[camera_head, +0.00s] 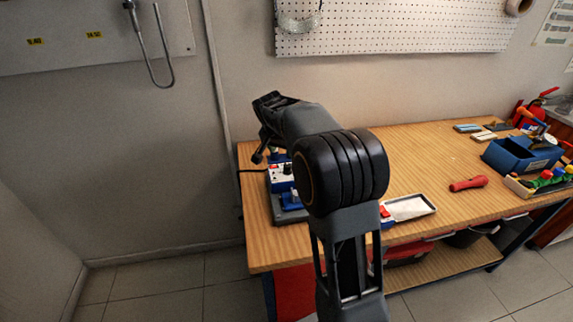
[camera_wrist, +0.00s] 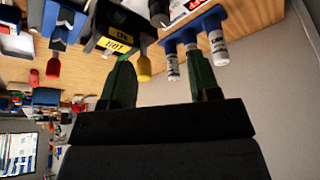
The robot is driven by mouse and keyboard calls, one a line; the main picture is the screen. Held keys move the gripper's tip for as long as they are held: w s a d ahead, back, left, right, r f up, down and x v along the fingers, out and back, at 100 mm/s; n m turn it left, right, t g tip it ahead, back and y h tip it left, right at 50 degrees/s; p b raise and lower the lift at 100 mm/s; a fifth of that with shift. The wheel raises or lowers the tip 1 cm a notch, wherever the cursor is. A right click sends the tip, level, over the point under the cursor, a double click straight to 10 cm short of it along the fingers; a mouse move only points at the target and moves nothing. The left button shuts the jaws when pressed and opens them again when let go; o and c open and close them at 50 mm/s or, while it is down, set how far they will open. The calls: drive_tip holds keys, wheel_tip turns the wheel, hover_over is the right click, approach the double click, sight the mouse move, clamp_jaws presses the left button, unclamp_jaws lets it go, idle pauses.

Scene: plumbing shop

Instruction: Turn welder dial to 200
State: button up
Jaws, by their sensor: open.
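The welder is most likely the blue and white unit (camera_head: 281,179) at the left end of the bench in the head view. My arm hides part of it, and the dial and its setting cannot be read. My gripper (camera_wrist: 160,60) is open and empty in the wrist view, with its two dark green fingers apart. Beyond the fingers is a black part with a yellow "HOT" label (camera_wrist: 117,43). A blue holder (camera_wrist: 190,32) with white labelled cylinders is near the right finger. I cannot make out the dial in the wrist view.
The wooden bench (camera_head: 425,160) has free room in its middle. A white tray (camera_head: 408,207), a red-handled tool (camera_head: 468,184) and a blue bin (camera_head: 509,158) lie to the right. A pegboard (camera_head: 400,28) hangs on the wall behind.

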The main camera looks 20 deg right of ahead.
sight(287, 165)
drive_tip(key=p+x, duration=0.1)
drive_tip(key=x, duration=0.9)
drive_tip(key=shift+f, duration=0.3)
drive_tip(key=c, duration=0.9)
